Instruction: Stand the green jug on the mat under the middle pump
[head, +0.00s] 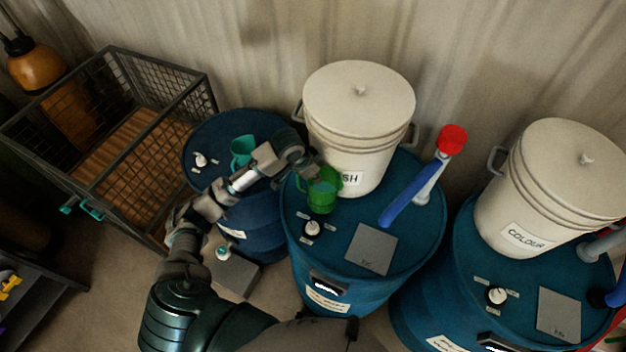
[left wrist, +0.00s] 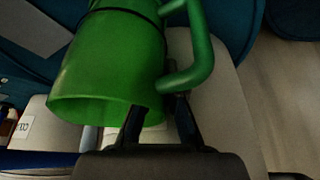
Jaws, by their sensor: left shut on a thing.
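The green jug (head: 324,191) hangs over the left part of the middle blue drum's lid, in front of the white bucket. My left gripper (head: 308,172) is shut on its handle. In the left wrist view the green jug (left wrist: 108,65) fills the upper left, with its handle between the fingers (left wrist: 160,118). I cannot tell whether the jug touches the lid. The grey mat (head: 371,250) lies flat on the same lid, to the right of and nearer than the jug, with nothing on it. The middle pump (head: 420,185), blue with a red top, leans down toward the mat. My right gripper is out of view.
A white bucket (head: 358,110) stands behind the jug; a black-and-white knob (head: 312,228) is just in front. A teal vessel (head: 243,148) is on the left drum. The right drum carries another bucket (head: 548,185) and mat (head: 558,314). A wire crate (head: 190,92) stands far left.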

